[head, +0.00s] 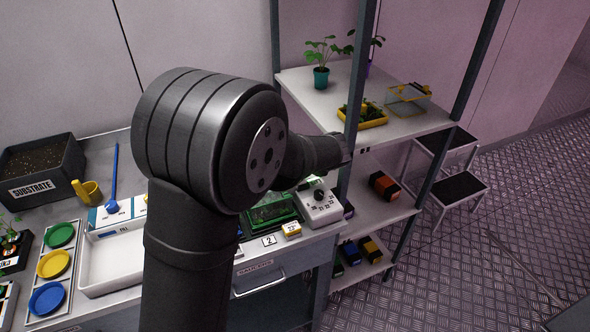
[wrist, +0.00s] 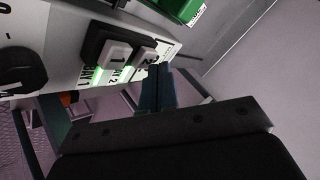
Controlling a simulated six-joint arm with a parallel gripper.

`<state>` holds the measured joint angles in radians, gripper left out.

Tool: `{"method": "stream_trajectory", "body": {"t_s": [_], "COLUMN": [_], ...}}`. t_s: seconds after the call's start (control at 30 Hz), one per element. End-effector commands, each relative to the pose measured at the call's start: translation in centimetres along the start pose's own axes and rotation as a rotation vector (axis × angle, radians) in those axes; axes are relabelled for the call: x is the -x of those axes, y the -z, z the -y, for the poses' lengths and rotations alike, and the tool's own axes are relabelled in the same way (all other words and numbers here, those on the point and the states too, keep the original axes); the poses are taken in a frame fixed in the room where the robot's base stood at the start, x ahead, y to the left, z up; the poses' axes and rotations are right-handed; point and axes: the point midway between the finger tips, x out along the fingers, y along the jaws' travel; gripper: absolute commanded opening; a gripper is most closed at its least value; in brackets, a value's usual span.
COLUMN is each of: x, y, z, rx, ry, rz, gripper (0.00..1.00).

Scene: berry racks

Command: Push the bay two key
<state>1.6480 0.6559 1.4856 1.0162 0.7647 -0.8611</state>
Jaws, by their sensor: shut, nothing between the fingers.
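In the wrist view a white control panel (wrist: 66,25) tilts across the top left. It carries two pale keys side by side in a dark housing. The key marked 1 (wrist: 115,58) is on the left, and the bay two key (wrist: 145,56), marked 2, is on the right. Green light shows by the keys. My gripper (wrist: 163,82) is shut and empty, with its tips just right of and below the bay two key. I cannot tell if they touch it.
A black dial (wrist: 22,72) sits left of the keys. A green tray (head: 270,212) lies left of the box. A shelf rack with a grey post (head: 352,115) stands close on the right. A white tray (head: 112,262) is on the bench at the left.

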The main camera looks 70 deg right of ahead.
Motion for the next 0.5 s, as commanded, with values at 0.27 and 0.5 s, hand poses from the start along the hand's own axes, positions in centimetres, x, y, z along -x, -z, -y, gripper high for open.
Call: {"method": "stream_trajectory", "body": {"t_s": [0.27,0.5], "x": [-0.22,-0.42], "y": [-0.16,-0.31], "z": [-0.16,-0.31], "rx": [-0.001,-0.001], "ry": [0.000,0.000], "rz": [0.000,0.000], "gripper": [0.00,0.00]}}
